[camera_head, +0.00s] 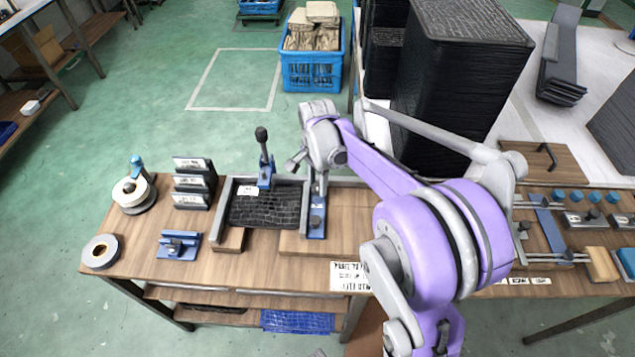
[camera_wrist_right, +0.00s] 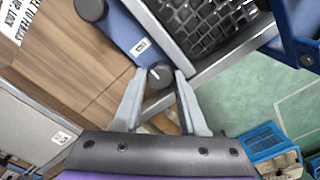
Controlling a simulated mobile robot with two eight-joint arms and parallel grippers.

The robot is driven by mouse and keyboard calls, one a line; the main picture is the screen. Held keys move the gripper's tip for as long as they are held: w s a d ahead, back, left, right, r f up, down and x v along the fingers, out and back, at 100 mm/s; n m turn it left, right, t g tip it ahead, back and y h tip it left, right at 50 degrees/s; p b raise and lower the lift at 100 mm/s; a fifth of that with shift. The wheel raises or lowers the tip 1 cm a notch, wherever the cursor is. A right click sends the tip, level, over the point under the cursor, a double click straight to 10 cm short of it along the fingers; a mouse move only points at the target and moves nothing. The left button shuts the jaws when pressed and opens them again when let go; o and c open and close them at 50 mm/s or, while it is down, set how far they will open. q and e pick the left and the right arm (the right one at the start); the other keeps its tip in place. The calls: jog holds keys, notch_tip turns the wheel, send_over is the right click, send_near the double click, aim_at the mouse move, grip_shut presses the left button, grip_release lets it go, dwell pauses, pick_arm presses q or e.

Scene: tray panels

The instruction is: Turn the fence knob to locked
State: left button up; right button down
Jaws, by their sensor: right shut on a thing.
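The fence knob (camera_wrist_right: 160,74) is a small dark round knob with a pale pointer mark, on a blue plate (camera_wrist_right: 130,30) with a small white label. My right gripper (camera_wrist_right: 160,80) is shut on the knob, one grey finger on each side. In the head view my right gripper (camera_head: 318,180) reaches down over the far end of the blue plate (camera_head: 317,230), covering this knob. The plate lies at the right side of a grey fixture frame (camera_head: 305,205) holding a black woven panel (camera_head: 265,212). The label is too small to read. My left gripper is not in view.
A black-handled blue clamp (camera_head: 264,170) stands at the fixture's back edge. A second dark knob (camera_head: 315,222) sits on the plate's near part. Labelled holders (camera_head: 193,182), tape rolls (camera_head: 101,251) and a blue block (camera_head: 180,245) stand left. Tall black stacks (camera_head: 450,90) rise behind my right arm.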

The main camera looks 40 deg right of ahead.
aim_at(318, 186)
jog(key=shift+c, duration=2.2)
grip_release()
notch_tip(318, 186, up, 11)
jog(key=shift+p, duration=0.45)
jog(key=shift+f, duration=0.1)
jog(key=s+a+f+n+t+p, duration=0.2)
jog(key=s+a+n, duration=0.6)
jog(key=s+a+f+n+t+p, duration=0.1)
jog(key=s+a+f+n+t, duration=0.2)
jog(key=s+a+n, duration=0.5)
jog(key=shift+n+p, duration=0.35)
jog(key=shift+n, duration=0.25)
